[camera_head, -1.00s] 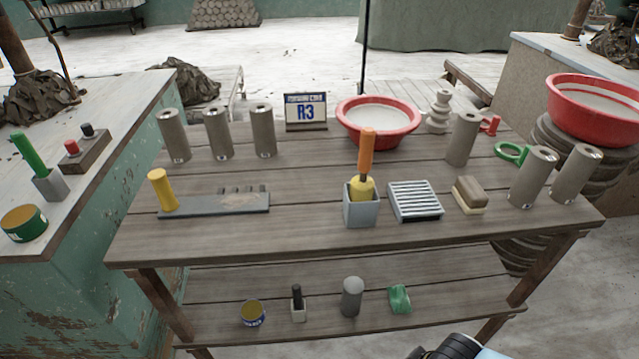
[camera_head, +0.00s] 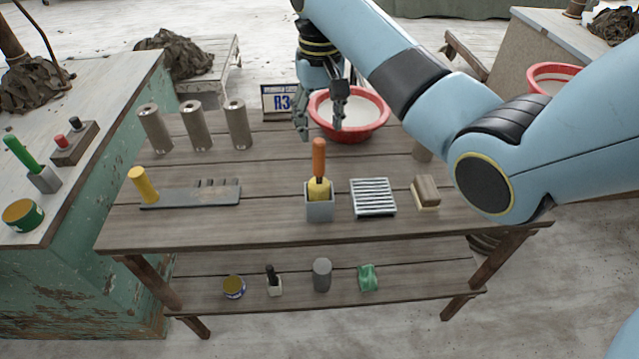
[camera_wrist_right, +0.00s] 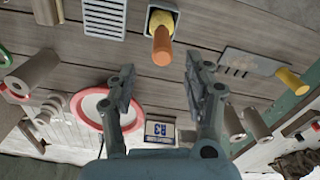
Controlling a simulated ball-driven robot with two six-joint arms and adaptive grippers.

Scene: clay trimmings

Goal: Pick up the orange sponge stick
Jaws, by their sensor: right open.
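The orange sponge stick (camera_head: 319,160) stands upright in a square grey holder (camera_head: 320,209), with a yellow sponge part just above the rim. It also shows in the right wrist view (camera_wrist_right: 162,45), ahead of and between my fingers. My right gripper (camera_head: 320,125) is open and empty. In the head view it hangs behind and above the stick, in front of the red basin. In the right wrist view the two fingers (camera_wrist_right: 155,82) are spread wide and apart from the stick. My left gripper is not in view.
A slatted dish (camera_head: 373,198) and a brush block (camera_head: 426,191) stand right of the holder. A grey board (camera_head: 190,193) with a yellow-handled piece lies left. Behind are a red basin (camera_head: 375,127), an R3 sign (camera_head: 277,101) and several grey cylinders (camera_head: 195,126).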

